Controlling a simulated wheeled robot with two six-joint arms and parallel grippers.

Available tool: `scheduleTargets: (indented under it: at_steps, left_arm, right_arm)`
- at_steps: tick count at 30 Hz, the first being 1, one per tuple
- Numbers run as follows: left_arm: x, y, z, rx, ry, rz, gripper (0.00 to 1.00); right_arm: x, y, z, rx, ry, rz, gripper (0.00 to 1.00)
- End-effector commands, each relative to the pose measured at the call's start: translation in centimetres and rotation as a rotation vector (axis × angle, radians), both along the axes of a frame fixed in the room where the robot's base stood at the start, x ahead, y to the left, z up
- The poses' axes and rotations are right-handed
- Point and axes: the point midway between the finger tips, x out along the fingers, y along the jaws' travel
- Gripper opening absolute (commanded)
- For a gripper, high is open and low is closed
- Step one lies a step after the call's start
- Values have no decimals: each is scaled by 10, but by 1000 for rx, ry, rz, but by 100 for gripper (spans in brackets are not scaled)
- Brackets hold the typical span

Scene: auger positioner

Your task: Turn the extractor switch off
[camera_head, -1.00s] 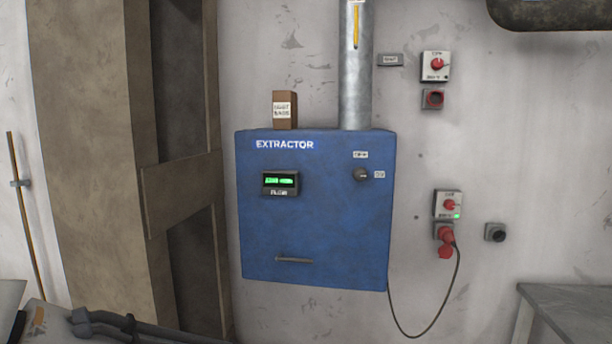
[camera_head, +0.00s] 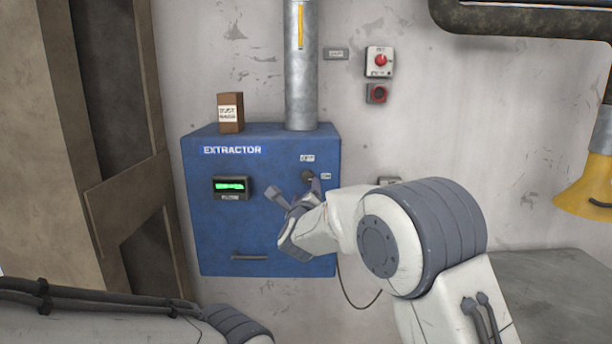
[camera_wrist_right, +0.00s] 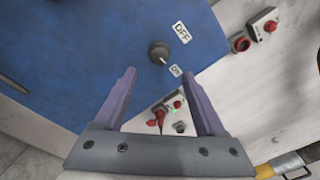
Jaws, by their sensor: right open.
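The blue extractor box (camera_head: 215,222) hangs on the wall, with a dark round switch knob (camera_head: 308,176) at its upper right. In the right wrist view the knob (camera_wrist_right: 158,52) lies just beyond the fingertips, between their lines, and appears turned towards the ON label (camera_wrist_right: 175,71). The OFF label (camera_wrist_right: 181,32) is at its other side. My right gripper (camera_head: 293,190) is open and empty in front of the box, close to the knob; its fingers also show in the wrist view (camera_wrist_right: 159,76). I see no contact. My left gripper is not in view.
A green-lit display (camera_head: 231,187) and a grey handle (camera_head: 249,257) are on the box's front. A small brown box (camera_head: 230,113) and a metal duct (camera_head: 301,75) stand on top. A red switch (camera_head: 380,61) is on the wall to the right. A grey table (camera_head: 560,270) stands at lower right.

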Motion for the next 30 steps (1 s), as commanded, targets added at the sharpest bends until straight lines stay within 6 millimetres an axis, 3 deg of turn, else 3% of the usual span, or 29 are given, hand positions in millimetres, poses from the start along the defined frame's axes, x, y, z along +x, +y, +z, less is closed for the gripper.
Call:
scheduleTargets:
  at_steps: [6, 12, 18, 28, 30]
  left_arm:
    - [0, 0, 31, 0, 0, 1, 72]
    - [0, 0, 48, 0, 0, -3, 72]
    - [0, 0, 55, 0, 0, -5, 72]
    - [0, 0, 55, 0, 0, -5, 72]
    - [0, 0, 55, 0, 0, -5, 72]
  right_arm:
    - [42, -3, 4, -4, 3, 0, 72]
    - [72, -3, 3, -4, 3, 1, 72]
    - [86, -4, 1, -4, 3, 3, 72]
    - [88, -3, -1, -5, 4, 4, 72]
    - [88, -3, -1, -5, 4, 4, 45]
